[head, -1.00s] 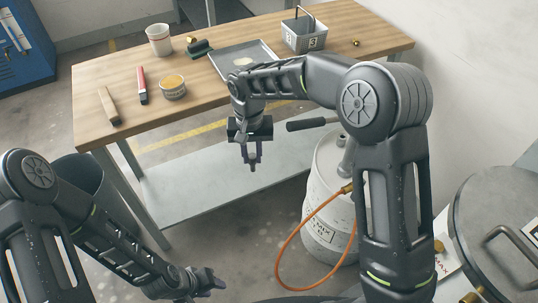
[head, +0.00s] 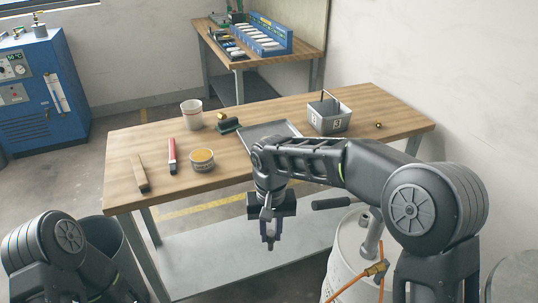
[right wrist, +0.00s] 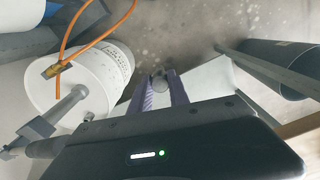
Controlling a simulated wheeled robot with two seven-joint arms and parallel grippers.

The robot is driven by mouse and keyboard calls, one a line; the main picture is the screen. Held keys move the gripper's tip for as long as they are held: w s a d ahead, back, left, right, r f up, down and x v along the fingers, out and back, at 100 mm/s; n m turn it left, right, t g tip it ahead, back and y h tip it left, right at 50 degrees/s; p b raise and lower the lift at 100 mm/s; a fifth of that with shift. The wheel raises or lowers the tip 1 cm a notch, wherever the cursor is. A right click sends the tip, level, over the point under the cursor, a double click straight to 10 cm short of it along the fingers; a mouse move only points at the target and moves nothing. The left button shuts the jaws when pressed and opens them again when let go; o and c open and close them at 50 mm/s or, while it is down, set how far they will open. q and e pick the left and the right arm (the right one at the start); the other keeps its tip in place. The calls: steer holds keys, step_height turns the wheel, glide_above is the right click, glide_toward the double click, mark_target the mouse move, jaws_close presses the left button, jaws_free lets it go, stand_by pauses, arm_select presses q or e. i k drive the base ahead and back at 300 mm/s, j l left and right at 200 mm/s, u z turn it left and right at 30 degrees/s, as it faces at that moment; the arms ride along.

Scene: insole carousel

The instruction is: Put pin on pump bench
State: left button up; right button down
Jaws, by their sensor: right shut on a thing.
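My right gripper (head: 270,240) hangs pointing down in front of the wooden bench (head: 350,98), below the level of its top. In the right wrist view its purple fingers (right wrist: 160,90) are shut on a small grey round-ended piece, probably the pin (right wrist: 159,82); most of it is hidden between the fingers. In the head view the pin cannot be made out. I cannot tell whether this wooden bench is the pump bench. My left gripper is out of view; only part of the left arm shows at the lower left.
On the bench are a cup (head: 191,113), a red-handled tool (head: 172,156), a wooden-handled tool (head: 141,174), a jar (head: 202,161), a shallow tray (head: 290,127), a grey bin (head: 329,116) and a small brass piece (head: 379,126). A white tank (head: 350,250) stands at right. A second bench (head: 237,65) stands behind.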

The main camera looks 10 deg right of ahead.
mark_target(231, 158)
steer(key=i+j+u, duration=0.1)
steer(key=j, duration=0.3)
steer(key=i+j+u, duration=0.15)
steer(key=j, duration=0.25)
steer(key=i+j+u, duration=0.1)
steer(key=j, duration=0.3)
